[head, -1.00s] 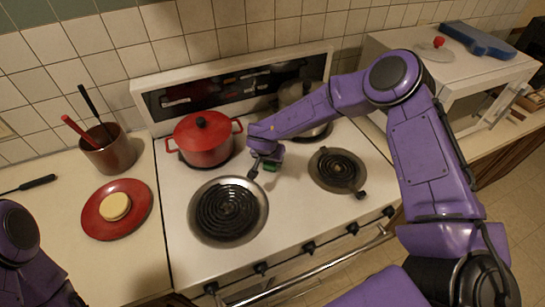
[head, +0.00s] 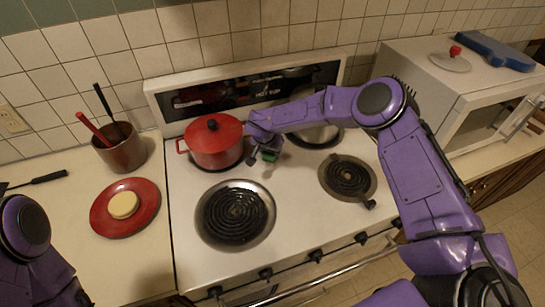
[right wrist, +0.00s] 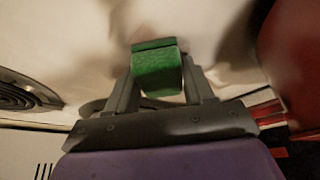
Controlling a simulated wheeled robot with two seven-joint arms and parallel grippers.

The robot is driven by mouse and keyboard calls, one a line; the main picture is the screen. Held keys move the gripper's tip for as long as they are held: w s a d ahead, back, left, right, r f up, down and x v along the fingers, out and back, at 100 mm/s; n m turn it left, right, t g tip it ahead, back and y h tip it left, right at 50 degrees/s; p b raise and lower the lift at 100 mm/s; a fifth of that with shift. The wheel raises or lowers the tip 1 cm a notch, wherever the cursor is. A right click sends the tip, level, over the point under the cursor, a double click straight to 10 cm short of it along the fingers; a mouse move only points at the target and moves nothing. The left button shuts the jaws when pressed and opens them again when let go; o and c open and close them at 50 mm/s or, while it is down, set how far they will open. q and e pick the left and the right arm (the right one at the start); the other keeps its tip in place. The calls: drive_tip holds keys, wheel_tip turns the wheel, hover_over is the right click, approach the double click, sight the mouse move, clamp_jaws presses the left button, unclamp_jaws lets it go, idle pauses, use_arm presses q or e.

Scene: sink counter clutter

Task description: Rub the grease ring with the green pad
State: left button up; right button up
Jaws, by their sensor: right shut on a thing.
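My right gripper (head: 264,148) is shut on the green pad (head: 269,156), low over the white stove top between the red pot and the right front burner. In the right wrist view the green pad (right wrist: 156,68) sits between the two fingers of the gripper (right wrist: 158,85). I cannot tell whether the pad touches the surface. I cannot clearly make out the grease ring; faint brownish smudges or shadows lie on the white surface around the pad in the right wrist view. My left arm shows at the lower left, with its gripper out of view.
A red lidded pot (head: 214,143) stands close left of the right gripper. A red plate (head: 146,221) and utensil crock (head: 121,150) stand left.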

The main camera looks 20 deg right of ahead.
drive_tip(key=shift+w+d+f+b, duration=0.1)
drive_tip(key=shift+w+f+b, duration=0.1)
drive_tip(key=shift+w+b, duration=1.1)
drive_tip(key=shift+w+r, duration=0.15)
drive_tip(key=shift+w, duration=0.45)
drive_tip(key=shift+r, duration=0.15)
wheel_tip(320, 180, up, 4)
drive_tip(key=p, duration=0.3)
drive_tip(key=shift+r+p, duration=0.25)
drive_tip(key=shift+p, duration=0.05)
drive_tip(key=shift+r, duration=0.65)
wheel_tip(320, 180, up, 3)
